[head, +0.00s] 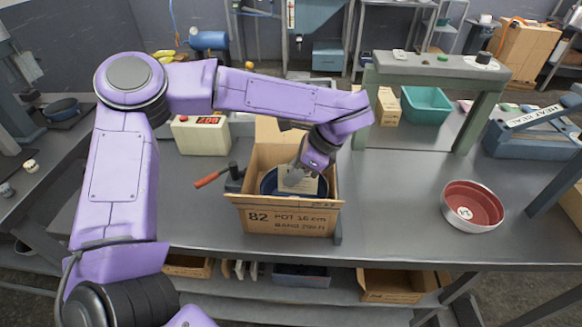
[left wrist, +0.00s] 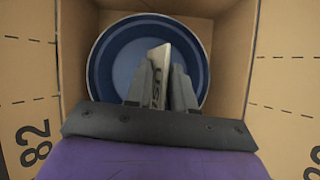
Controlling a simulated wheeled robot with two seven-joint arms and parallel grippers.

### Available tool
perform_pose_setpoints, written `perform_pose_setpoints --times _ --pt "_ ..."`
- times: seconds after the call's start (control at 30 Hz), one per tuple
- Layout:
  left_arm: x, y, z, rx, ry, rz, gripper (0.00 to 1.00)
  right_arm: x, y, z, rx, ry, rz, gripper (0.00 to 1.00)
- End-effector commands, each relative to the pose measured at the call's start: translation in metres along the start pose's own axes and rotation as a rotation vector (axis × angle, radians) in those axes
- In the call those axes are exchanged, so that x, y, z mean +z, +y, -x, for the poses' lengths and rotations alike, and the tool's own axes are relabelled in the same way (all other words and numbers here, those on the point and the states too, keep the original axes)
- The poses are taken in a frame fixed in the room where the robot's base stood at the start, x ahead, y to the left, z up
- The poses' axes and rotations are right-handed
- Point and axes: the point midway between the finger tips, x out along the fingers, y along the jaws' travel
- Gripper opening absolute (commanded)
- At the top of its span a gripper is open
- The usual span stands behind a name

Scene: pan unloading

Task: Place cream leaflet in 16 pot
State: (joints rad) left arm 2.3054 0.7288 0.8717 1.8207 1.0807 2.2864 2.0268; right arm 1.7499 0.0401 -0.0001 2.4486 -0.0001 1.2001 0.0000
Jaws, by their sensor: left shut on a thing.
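A cardboard box marked "POT 16 cm" (head: 290,219) stands open on the workbench. A blue pot (head: 268,183) sits inside it, and its round rim also shows in the left wrist view (left wrist: 95,67). My left gripper (head: 299,179) reaches down into the box over the pot. It is shut on a cream leaflet (head: 304,186), which stands on edge between the fingers in the left wrist view (left wrist: 158,61). The leaflet is over or within the pot's opening; whether it touches the pot's bottom cannot be told. My right gripper is not in view.
A red-handled tool (head: 213,177) is close to the box's left side. A red-lined pan (head: 472,206) stands at the right of the bench. A scale with a red display (head: 201,133) and a teal bin (head: 426,105) are behind. The bench between box and pan is clear.

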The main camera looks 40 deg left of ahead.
Motion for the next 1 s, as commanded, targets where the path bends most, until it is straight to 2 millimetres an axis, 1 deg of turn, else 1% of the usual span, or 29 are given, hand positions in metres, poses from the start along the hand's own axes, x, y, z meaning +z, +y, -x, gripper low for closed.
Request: perform_pose_setpoints --times 0.03,0.13,0.47,0.5,0.57,0.6,1.0 --pt "-0.0035 0.0 -0.006 0.0 0.001 0.0 0.0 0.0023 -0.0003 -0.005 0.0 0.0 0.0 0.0" --pt "-0.0066 0.0001 -0.0102 -0.001 0.002 0.0 0.0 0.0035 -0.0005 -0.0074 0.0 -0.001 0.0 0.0" --pt "-0.0088 -0.0005 -0.0116 -0.002 0.002 -0.002 0.0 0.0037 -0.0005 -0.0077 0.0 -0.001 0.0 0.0" --pt "-0.0085 -0.0005 -0.0117 -0.001 0.002 -0.001 0.3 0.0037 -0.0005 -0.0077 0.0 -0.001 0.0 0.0" --pt "-0.0083 -0.0004 -0.0117 -0.001 0.002 -0.001 0.49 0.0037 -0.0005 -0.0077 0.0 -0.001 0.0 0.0" --pt "-0.0082 -0.0004 -0.0117 -0.001 0.002 -0.001 0.53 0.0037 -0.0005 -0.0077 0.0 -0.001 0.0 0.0" --pt "-0.0083 -0.0003 -0.0116 -0.002 0.002 -0.001 0.53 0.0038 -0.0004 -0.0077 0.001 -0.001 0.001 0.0"
